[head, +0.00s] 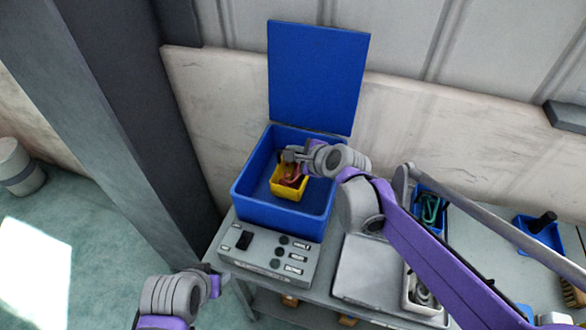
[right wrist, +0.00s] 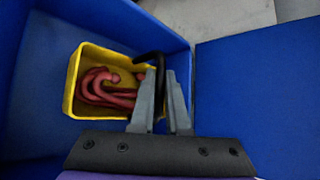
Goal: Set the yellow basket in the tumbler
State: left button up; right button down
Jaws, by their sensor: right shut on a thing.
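The tumbler (head: 243,199) is a blue open-topped box with its blue lid (head: 318,75) raised behind it. The yellow basket (head: 289,194) is inside the tumbler's walls, upright, with red hooks (head: 290,178) in it. Whether its base touches the tumbler floor I cannot tell. My right gripper (head: 290,157) reaches in from the right and is shut on the basket's black handle (right wrist: 150,58). In the right wrist view the fingers (right wrist: 162,85) are at the basket's edge, and the basket (right wrist: 73,85) is near a blue wall. My left gripper (head: 214,284) is low at the left, apart from the tumbler; its fingers are unclear.
A grey control panel (head: 262,262) with switches fronts the tumbler. To the right are a grey plate (head: 375,275), a blue tray with green parts (head: 431,207), a blue bin with a dark item (head: 540,235) and a brush (head: 572,292). A grey pillar (head: 130,110) stands left.

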aim_at(288, 164)
jog(key=shift+f, duration=2.35)
jog(key=shift+f+b, duration=0.25)
jog(key=shift+b, duration=0.05)
jog(key=c, duration=0.9)
grip_release()
jog(key=shift+r, duration=0.2)
jog(key=shift+s+d+r, duration=0.1)
jog(key=shift+s+r, duration=0.1)
jog(key=p+v, duration=0.1)
jog(key=v, duration=1)
jog(key=shift+s+d, duration=0.1)
jog(key=shift+s, duration=0.2)
